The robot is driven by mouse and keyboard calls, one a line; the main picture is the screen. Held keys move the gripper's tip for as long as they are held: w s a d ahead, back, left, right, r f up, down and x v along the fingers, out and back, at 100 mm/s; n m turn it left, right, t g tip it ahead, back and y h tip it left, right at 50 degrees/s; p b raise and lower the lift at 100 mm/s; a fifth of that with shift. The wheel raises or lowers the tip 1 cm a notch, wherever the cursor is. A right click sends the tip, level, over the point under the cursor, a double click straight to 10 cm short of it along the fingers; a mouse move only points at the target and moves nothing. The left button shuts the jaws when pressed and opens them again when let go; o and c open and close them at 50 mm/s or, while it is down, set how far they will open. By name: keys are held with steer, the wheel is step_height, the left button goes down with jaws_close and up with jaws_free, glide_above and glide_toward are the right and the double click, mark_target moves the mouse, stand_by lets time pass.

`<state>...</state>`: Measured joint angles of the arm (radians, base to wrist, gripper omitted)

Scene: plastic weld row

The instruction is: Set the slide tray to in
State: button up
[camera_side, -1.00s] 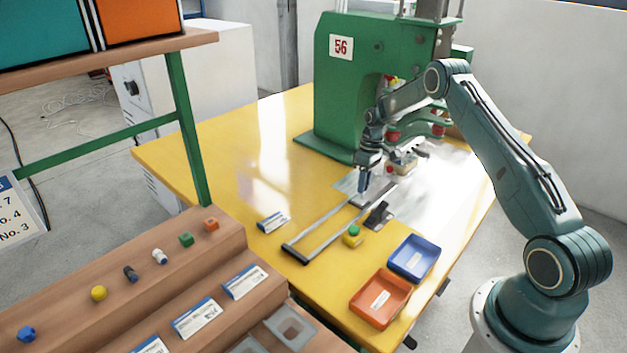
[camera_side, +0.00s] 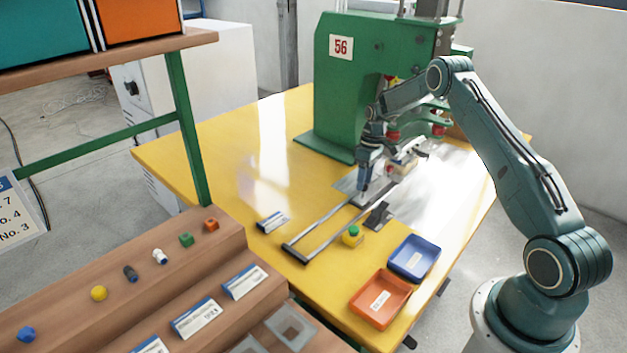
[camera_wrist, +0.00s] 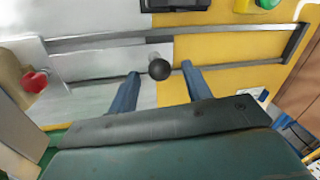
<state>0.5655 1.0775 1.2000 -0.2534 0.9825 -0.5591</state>
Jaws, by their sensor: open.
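The slide rails (camera_side: 318,233) run from the green machine toward the front of the yellow table, with a dark end bar (camera_side: 295,254) at the near end. The slide tray looks like a grey plate (camera_wrist: 100,64) between the rails, at their machine end. A round black knob (camera_wrist: 159,69) stands at its edge in the wrist view. My gripper (camera_side: 363,193) is low over the machine end of the rails. In the wrist view its two blue fingers (camera_wrist: 162,80) are open, one on each side of the knob. I cannot tell whether they touch it.
The green machine (camera_side: 345,85) stands behind the rails. A yellow block with a green top (camera_side: 352,236), a dark clamp-like part (camera_side: 378,216), a blue bin (camera_side: 414,258) and an orange bin (camera_side: 380,298) lie to the right. A label card (camera_side: 272,221) lies left of the rails.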

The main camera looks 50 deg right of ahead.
step_height(320, 180, up, 12)
steer(key=d, duration=0.2)
steer(key=shift+w+d+r, duration=0.2)
steer(key=shift+w, duration=0.05)
stand_by(0.4)
steer(key=shift+w+a+m+g+h, duration=0.2)
steer(key=shift+a+m+h, duration=0.6)
steer(key=shift+m, duration=0.7)
steer(key=shift+w+a+m+g+h, duration=0.15)
steer(key=shift+a+m+h, duration=0.4)
steer(key=shift+a+m, duration=0.7)
steer(key=shift+w+a+m+g+h, duration=0.15)
steer(key=shift+a+m+h, duration=0.5)
steer(key=shift+m, duration=1.1)
steer(key=shift+f, duration=0.2)
steer(key=f, duration=0.4)
steer(key=s+d+f, duration=0.1)
steer(key=f, duration=0.4)
steer(key=d+f, duration=0.1)
steer(key=f, duration=0.3)
steer(key=shift+s+d+f, duration=0.1)
steer(key=shift+s+f, duration=0.05)
jaws_close()
